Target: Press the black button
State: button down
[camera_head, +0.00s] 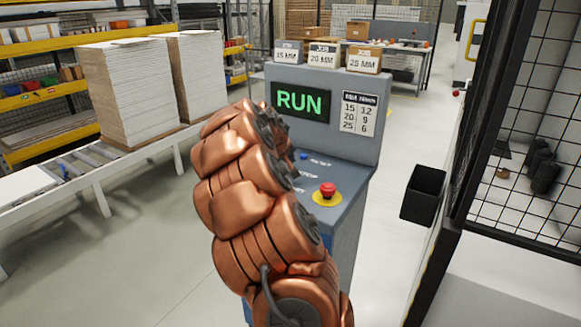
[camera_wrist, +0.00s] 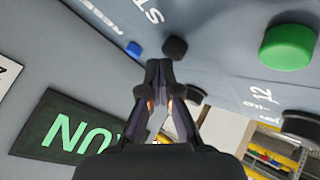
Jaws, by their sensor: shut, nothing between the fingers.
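The grey control panel (camera_head: 352,178) shows in the head view, with my copper arm in front of its left part. In the wrist view, my gripper (camera_wrist: 160,68) is shut and empty, its tips pointing at the panel face. A small round black button (camera_wrist: 175,48) is right by the fingertips, slightly up and right of them; I cannot tell whether they touch it. In the head view, the gripper and black button are hidden behind my arm.
A blue button (camera_wrist: 133,49), a big green button (camera_wrist: 288,47) and a dark knob (camera_wrist: 301,124) are near the gripper. A red emergency button (camera_head: 327,189) sits at the panel's front right. The screen (camera_head: 300,101) reads RUN. A black bin (camera_head: 423,194) hangs to the right.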

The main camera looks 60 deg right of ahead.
jog(key=shift+f+b, duration=0.3)
jog(key=shift+f, duration=0.2)
dwell(0.7)
jog(key=shift+r, duration=0.9)
jog(key=shift+r+p, duration=0.85)
jog(key=shift+r, duration=1.7)
